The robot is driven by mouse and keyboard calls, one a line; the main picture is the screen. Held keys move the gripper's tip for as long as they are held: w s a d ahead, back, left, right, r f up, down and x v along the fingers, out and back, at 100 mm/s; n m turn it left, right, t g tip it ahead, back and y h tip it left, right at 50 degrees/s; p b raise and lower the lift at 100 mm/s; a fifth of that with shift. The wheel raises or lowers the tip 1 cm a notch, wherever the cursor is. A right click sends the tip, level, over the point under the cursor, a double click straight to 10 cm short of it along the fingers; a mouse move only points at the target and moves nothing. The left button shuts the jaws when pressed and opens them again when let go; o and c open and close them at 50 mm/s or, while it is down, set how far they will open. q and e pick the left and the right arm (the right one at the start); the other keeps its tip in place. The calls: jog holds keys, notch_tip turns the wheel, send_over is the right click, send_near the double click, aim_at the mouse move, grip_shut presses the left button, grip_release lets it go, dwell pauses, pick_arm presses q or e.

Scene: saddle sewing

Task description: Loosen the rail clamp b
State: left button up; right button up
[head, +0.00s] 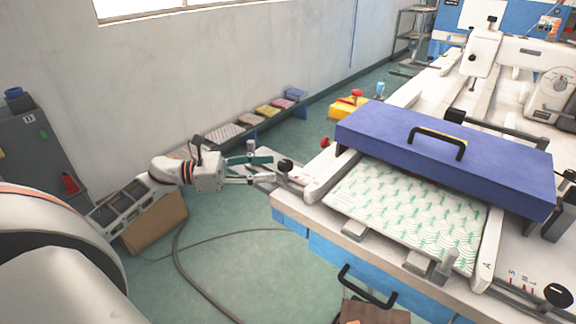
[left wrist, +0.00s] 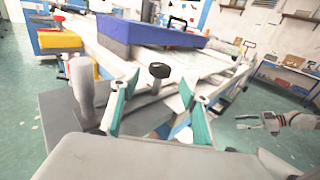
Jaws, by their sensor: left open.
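A rail clamp with a round black knob (head: 284,165) sits at the near left end of the left pale rail (head: 322,178); I cannot read a letter on it. My left gripper (head: 262,170) is open, just left of the knob and pointing at it, with nothing held. In the left wrist view the same black knob (left wrist: 160,70) stands on its stem between and beyond the two teal-padded fingers (left wrist: 160,118), apart from them. My right gripper (left wrist: 243,122) shows small at the right of the left wrist view; its fingers look spread and empty.
A blue cover with a black handle (head: 450,185) lies over the rails, above a green-patterned sheet (head: 400,210). Another black knob (head: 558,295) is at the right. A yellow box (head: 347,106) is behind the bench. A cable (head: 180,262) lies on the floor.

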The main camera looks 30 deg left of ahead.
aim_at(286, 166)
pick_arm(q)
jog(key=shift+p+x, duration=0.35)
jog(key=shift+x, duration=2.5)
